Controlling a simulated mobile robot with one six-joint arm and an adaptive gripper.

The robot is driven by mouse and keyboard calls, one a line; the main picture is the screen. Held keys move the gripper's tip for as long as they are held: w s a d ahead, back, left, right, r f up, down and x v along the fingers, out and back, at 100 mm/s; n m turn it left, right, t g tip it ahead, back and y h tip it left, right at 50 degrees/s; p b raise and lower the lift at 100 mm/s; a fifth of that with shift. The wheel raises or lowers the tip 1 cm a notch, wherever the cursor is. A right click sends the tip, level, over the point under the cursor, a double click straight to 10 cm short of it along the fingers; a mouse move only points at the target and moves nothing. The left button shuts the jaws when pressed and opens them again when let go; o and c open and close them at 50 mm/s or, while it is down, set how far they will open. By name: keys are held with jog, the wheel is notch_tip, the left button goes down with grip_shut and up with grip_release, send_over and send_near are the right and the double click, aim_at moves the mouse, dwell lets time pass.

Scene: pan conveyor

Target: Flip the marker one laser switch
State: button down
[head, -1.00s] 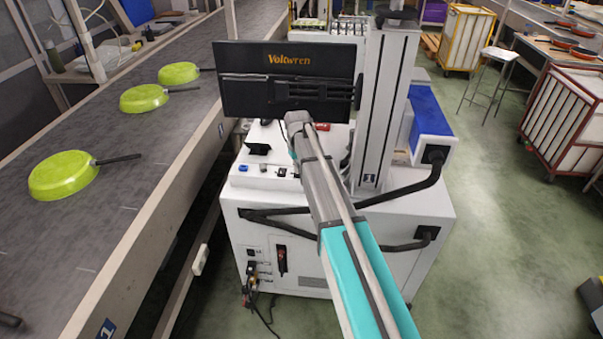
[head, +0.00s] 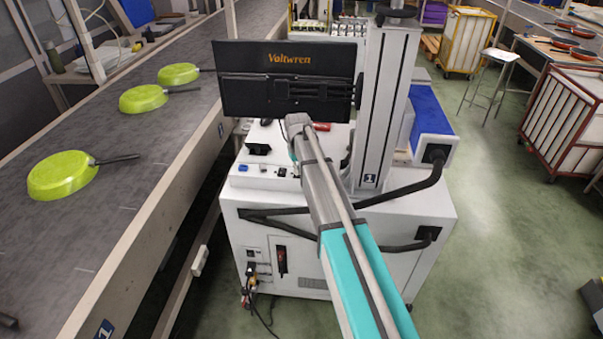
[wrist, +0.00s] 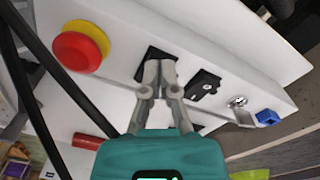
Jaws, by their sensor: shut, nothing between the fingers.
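To the right are a dark switch (wrist: 145,72) partly hidden behind my fingertips, a black rocker switch (wrist: 204,84), a key switch (wrist: 238,101) and a blue part (wrist: 268,117). Which one is the laser switch cannot be read. My gripper (wrist: 161,66) is shut and empty, its tips over the dark switch; contact is unclear.
A black Voltwren monitor (head: 288,82) stands above the panel. A conveyor (head: 150,190) with green pans (head: 62,175) runs along the left. A black tube (wrist: 60,85) crosses the wrist view.

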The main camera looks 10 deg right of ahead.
jog(key=shift+f, duration=0.15)
dwell(0.3)
jog(key=shift+r+p, duration=3.4)
jog(key=shift+r, duration=0.15)
jog(key=shift+s, duration=0.45)
jog(key=s+d+m, duration=0.1)
jog(key=s+m, duration=0.1)
jog(key=s, duration=2.6)
jog(key=shift+d, duration=0.1)
